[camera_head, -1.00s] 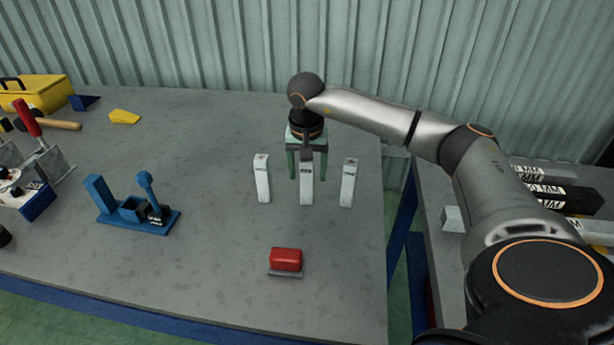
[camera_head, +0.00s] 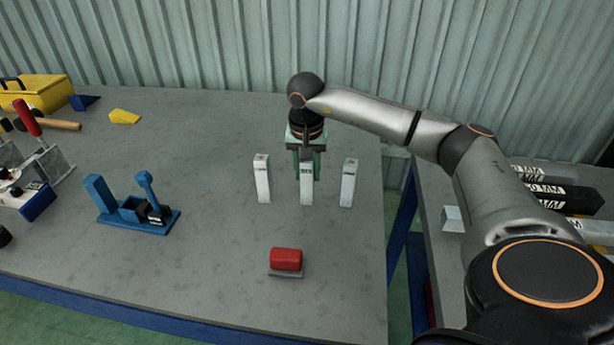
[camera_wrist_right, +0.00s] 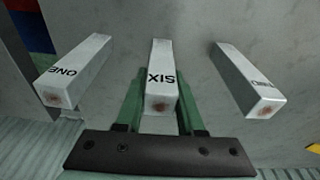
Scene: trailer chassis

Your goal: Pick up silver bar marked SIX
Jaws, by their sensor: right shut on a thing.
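Three silver bars stand upright in a row on the grey table. The middle bar, marked SIX (camera_head: 307,188), also shows in the right wrist view (camera_wrist_right: 161,75) with its lettering readable. My right gripper (camera_head: 307,172) comes down from above and is shut on the SIX bar, with one green finger on each side; the fingers also show in the right wrist view (camera_wrist_right: 158,108). The bar marked ONE (camera_wrist_right: 75,70) is at the left of the wrist view. The third bar (camera_wrist_right: 248,80) is at its right, its marking hard to read. My left gripper is out of view.
The outer bars, at left (camera_head: 262,182) and right (camera_head: 348,185) in the head view, stand close beside the gripper. A red block (camera_head: 286,259) lies in front. A blue fixture (camera_head: 135,210) and a yellow toolbox (camera_head: 35,93) are to the left. The table (camera_head: 215,270) has free room between.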

